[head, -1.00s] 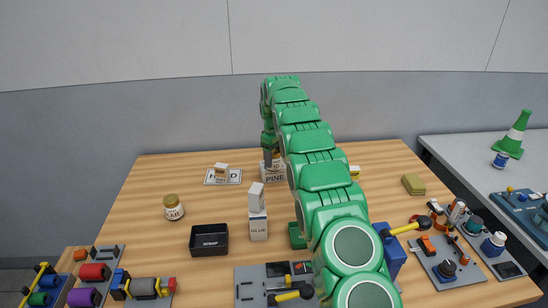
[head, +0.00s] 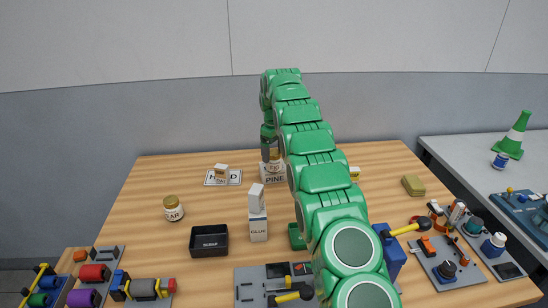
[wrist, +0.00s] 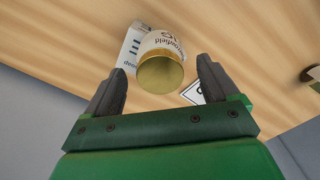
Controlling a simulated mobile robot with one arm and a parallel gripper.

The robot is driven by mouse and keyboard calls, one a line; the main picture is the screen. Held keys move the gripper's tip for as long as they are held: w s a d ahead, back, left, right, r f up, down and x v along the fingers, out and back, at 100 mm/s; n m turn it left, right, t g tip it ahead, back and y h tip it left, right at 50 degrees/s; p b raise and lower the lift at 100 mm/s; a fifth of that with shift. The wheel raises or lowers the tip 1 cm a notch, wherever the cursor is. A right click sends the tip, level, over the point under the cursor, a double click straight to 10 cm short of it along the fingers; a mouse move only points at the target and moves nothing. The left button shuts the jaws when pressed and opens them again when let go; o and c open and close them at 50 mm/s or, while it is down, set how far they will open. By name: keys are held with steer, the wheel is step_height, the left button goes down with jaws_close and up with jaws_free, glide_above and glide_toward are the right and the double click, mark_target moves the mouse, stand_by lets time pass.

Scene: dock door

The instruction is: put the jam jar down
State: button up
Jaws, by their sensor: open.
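A jar with a gold lid and a pale label (head: 274,163) stands at the back of the table, at the white piece marked PINE (head: 274,179). In the wrist view the jar (wrist: 160,68) is just beyond and between the fingertips, with a gap to each finger. Its label is only partly legible. My gripper (wrist: 158,82) is open and empty; in the head view it (head: 268,156) is above the jar, partly hidden by my arm. A second gold-lidded jar (head: 173,209) stands at the left; its label is only partly readable.
A small box (head: 221,173) is on the white HOLD card (head: 209,179). The black SCRAP tray (head: 209,241) and a white GLUE box (head: 258,228) stand nearer. Tools and blocks crowd the front and right edges. Bare table lies left of the HOLD card.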

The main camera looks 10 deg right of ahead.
steer(key=shift+r, duration=2.2)
